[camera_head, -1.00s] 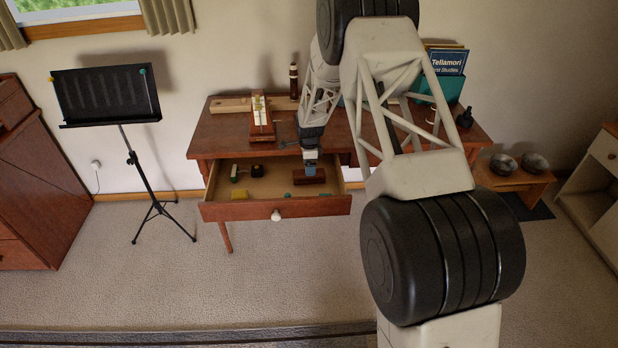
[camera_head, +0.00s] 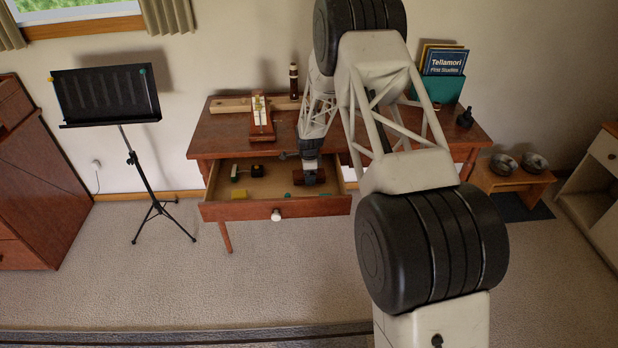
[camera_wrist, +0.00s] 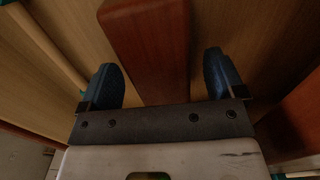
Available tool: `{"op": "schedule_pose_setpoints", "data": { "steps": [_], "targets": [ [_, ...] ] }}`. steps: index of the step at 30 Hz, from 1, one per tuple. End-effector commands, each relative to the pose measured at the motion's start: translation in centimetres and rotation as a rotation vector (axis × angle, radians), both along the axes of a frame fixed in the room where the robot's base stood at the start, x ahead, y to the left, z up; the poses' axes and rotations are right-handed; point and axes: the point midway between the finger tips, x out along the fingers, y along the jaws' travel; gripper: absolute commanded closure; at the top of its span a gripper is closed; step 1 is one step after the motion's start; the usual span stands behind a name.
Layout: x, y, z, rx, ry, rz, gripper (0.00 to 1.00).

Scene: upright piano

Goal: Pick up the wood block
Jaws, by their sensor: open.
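The wood block is a reddish-brown bar (camera_head: 301,178) lying in the open drawer of the desk, towards its right end. My gripper (camera_head: 310,178) is down in the drawer at the block and partly hides it. In the wrist view the block (camera_wrist: 150,50) runs away from me between the two blue fingers of my gripper (camera_wrist: 164,82). The fingers stand open on either side, with a gap on each side of the block. The block's near end is hidden by the gripper body.
The drawer (camera_head: 240,211) also holds a yellow piece (camera_head: 239,194), a dark box (camera_head: 257,171) and a small green item (camera_head: 288,195). A metronome (camera_head: 261,115) stands on the desk (camera_head: 220,135) above. A music stand (camera_head: 107,95) is at the left.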

Motion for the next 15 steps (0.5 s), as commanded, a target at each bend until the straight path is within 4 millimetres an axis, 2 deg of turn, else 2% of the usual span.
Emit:
{"op": "schedule_pose_setpoints", "data": {
  "steps": [12, 15],
  "targets": [
    [0.00, 0.00, 0.02, 0.000, 0.000, 0.000, 0.12],
    [-0.01, -0.01, 0.01, 0.000, 0.000, 0.000, 0.27]
  ]
}}
